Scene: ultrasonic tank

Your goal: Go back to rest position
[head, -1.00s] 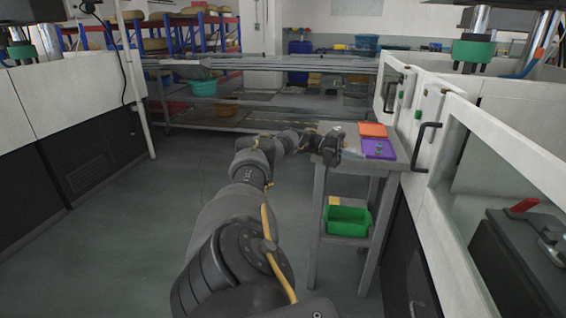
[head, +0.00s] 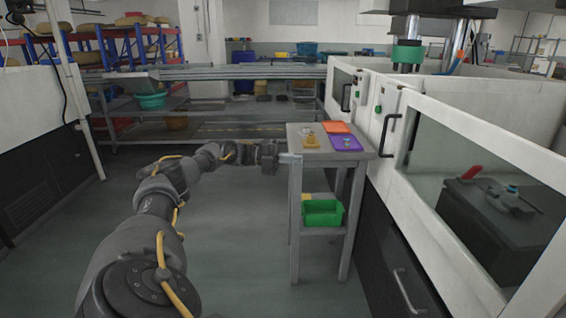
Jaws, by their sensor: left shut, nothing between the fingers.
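My left arm reaches forward from the bottom left in the head view. My left gripper (head: 287,158) is shut and empty, just left of the small grey table (head: 357,162), near the level of its top. I cannot tell whether it touches the table edge. On the tabletop lie an orange tray (head: 337,127), a purple tray (head: 346,143) with a small part on it, and a yellow piece (head: 311,141) with a small metallic part by it. My right gripper is not in view.
A green bin (head: 322,212) sits on the table's lower shelf. A white machine (head: 388,120) with windowed doors and black handles stands close on the right. A long rack (head: 220,72) crosses the back. The floor (head: 235,240) beside my arm is clear.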

